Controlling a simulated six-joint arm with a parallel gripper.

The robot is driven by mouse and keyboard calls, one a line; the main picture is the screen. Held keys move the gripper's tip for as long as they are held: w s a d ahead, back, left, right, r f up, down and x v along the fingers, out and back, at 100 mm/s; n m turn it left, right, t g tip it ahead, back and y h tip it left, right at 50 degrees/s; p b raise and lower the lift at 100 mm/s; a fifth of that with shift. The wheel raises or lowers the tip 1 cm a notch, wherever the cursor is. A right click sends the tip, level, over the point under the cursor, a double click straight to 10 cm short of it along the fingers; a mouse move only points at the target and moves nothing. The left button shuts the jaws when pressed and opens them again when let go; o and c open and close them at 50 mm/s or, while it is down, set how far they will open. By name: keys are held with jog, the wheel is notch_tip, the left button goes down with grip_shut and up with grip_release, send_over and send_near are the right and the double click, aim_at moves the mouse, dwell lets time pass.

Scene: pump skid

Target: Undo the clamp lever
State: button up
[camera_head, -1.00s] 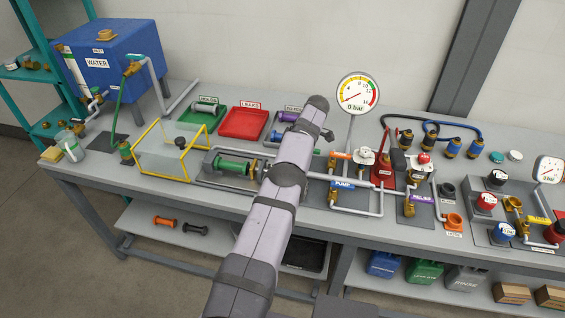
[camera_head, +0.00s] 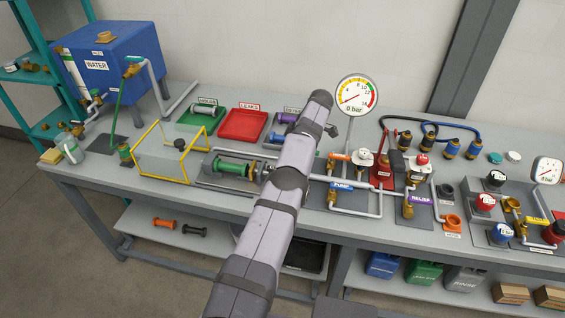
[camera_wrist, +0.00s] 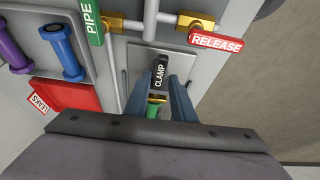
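The clamp lever (camera_wrist: 160,71) is a black handle with a white CLAMP label, in the middle of the wrist view. My gripper (camera_wrist: 164,90) has two blue-grey fingers, spread apart and pointing at the lever. The lever's lower end lies in line with the gap between them; I cannot tell whether they touch it. Below it, a brass part and a green piece (camera_wrist: 153,112) show between the fingers. In the head view a green pipe piece (camera_head: 232,165) lies in the test bed, and my arm hides the gripper and lever.
In the wrist view a red RELEASE tag (camera_wrist: 216,38) and a green PIPE tag (camera_wrist: 92,22) sit on brass valves beside the clamp. Blue and purple pipe pieces (camera_wrist: 62,50) lie in a tray to the left. A yellow-framed guard (camera_head: 188,165) stands left of the bed.

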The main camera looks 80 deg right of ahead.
jog(key=shift+p+v, duration=2.4)
jog(key=shift+p, duration=0.9)
jog(key=shift+a, duration=0.1)
jog(key=shift+f, duration=0.1)
